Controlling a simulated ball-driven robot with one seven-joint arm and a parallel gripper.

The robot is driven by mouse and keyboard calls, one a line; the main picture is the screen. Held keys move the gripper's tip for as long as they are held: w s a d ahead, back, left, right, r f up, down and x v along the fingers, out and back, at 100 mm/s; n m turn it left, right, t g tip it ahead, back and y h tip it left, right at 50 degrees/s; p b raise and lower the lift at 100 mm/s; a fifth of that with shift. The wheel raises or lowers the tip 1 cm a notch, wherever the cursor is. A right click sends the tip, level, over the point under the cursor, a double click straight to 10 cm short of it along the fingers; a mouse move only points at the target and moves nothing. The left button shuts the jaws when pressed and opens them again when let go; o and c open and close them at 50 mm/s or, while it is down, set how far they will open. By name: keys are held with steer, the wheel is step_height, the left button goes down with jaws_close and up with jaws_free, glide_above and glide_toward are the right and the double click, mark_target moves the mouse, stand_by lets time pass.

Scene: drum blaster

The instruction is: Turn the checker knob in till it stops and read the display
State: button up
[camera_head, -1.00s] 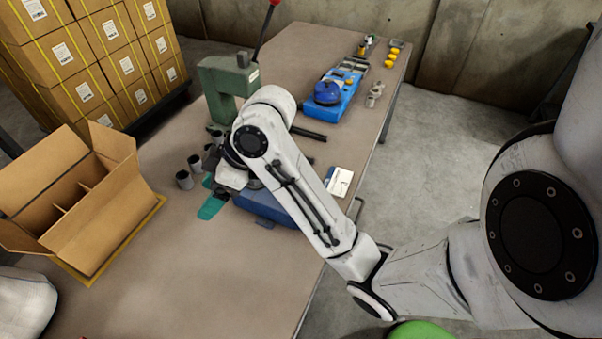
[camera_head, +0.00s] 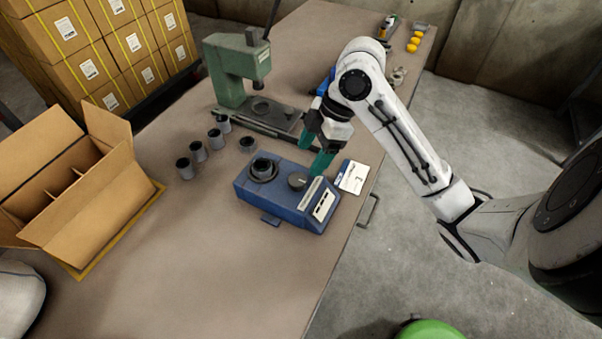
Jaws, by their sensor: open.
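The blue checker (camera_head: 283,205) sits on the bench near its right edge. Its dark round knob (camera_head: 297,182) stands on top, right of a black ring-shaped holder (camera_head: 263,168). A pale panel (camera_head: 323,204) is on its right end; any reading is too small to make out. My gripper (camera_head: 312,160) has teal fingertips, points down and is open. It is just behind and above the knob, apart from it as far as I can tell. Nothing shows between the fingers.
A green press (camera_head: 237,72) stands behind the checker. Several dark cylinders (camera_head: 199,151) stand to the left. A white card (camera_head: 352,177) lies right of the checker. An open cardboard box (camera_head: 75,185) is at left. The front of the bench (camera_head: 215,265) is clear.

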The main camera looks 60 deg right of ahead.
mark_target(297, 179)
steer(key=b+x, duration=0.1)
steer(key=x, duration=0.6)
steer(key=shift+w+a+f+b, duration=0.15)
steer(key=shift+f+b, duration=0.1)
steer(key=shift+b, duration=0.15)
steer(key=c, duration=1)
